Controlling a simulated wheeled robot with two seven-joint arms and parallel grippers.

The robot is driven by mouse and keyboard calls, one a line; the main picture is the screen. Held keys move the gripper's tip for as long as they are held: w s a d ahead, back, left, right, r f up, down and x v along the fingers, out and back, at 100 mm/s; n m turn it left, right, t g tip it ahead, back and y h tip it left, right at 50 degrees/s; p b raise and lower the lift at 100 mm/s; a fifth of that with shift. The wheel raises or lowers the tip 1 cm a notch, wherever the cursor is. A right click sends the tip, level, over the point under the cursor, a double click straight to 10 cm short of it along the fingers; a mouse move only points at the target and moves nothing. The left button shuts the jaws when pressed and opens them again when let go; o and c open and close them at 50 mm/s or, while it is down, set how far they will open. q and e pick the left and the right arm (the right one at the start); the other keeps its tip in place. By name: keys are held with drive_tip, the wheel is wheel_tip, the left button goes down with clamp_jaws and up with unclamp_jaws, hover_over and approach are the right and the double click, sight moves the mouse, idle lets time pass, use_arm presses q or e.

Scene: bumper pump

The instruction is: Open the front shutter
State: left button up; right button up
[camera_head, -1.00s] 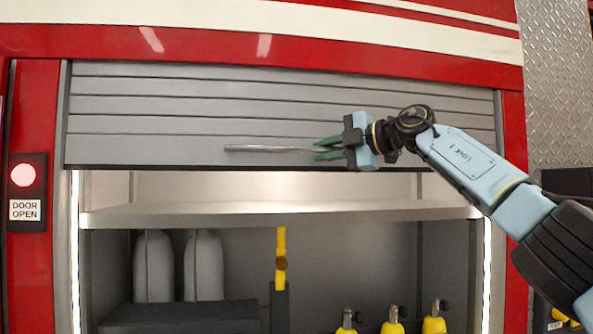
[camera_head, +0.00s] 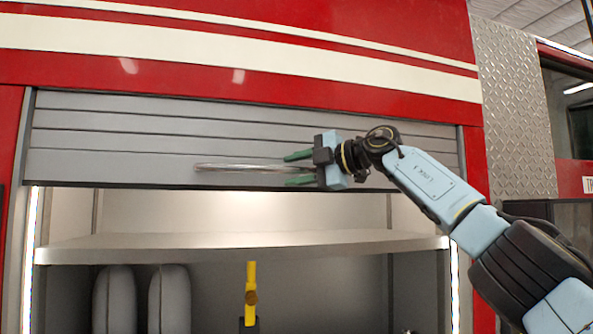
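The grey slatted shutter (camera_head: 110,140) is partly raised, with its lower edge above a lit shelf. A metal bar handle (camera_head: 225,167) runs along the shutter's lowest slat. My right gripper (camera_head: 292,170) is at the right end of the handle. Its two green fingers are spread apart, one above and one below the bar's line. The wrist hides the handle's right end. My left gripper is not in view.
A shelf (camera_head: 240,245) crosses the opened compartment. Below it are two grey cylinders (camera_head: 168,300) and a yellow tool (camera_head: 250,285). Red truck body (camera_head: 300,85) frames the shutter, with diamond plate (camera_head: 515,110) at the right.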

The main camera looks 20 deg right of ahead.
drive_tip(key=shift+f, duration=0.1)
drive_tip(key=shift+s+d, duration=0.15)
drive_tip(key=shift+d, duration=0.1)
drive_tip(key=b+v, duration=0.4)
drive_tip(key=v, duration=0.9)
drive_tip(key=shift+a, duration=0.1)
